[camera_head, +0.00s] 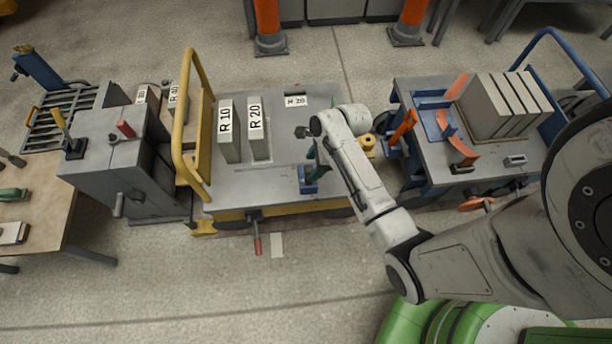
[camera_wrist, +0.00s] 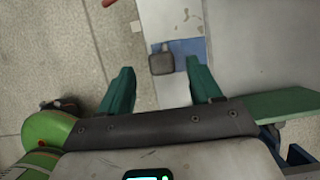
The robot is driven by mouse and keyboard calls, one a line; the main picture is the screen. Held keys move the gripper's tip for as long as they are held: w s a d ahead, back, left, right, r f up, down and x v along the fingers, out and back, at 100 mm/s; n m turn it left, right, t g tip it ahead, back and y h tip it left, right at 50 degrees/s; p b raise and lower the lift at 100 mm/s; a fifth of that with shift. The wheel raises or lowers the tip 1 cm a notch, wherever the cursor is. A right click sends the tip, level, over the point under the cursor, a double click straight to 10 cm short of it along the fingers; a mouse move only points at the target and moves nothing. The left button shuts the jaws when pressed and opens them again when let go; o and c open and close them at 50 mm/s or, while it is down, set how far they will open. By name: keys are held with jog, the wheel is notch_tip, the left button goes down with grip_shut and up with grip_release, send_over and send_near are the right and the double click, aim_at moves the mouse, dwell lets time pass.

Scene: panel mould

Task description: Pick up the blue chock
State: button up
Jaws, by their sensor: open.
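The blue chock (camera_head: 308,182) stands near the front right of the grey top of the yellow cart (camera_head: 240,185), partly covered by my arm. In the wrist view it shows as a blue patch (camera_wrist: 187,47) with a small grey block-like part at its left, ahead of my fingers. My gripper (camera_wrist: 164,80) has two dark green fingers, spread apart with nothing between them. In the head view my gripper (camera_head: 316,158) is mostly hidden by my wrist, and one green finger shows just above the chock. I cannot tell the exact height gap.
Upright blocks marked R 10 (camera_head: 229,135) and R 20 (camera_head: 260,130) stand left on the cart. A labelled plate (camera_head: 296,101) lies behind. A blue cart (camera_head: 411,86) with several grey panels (camera_head: 497,105) stands right.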

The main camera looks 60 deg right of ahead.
aim_at(310, 168)
jog(key=shift+b+x, duration=1)
jog(key=shift+x, duration=1.9)
jog(key=shift+d, duration=0.15)
jog(key=shift+c, duration=0.3)
grip_shut()
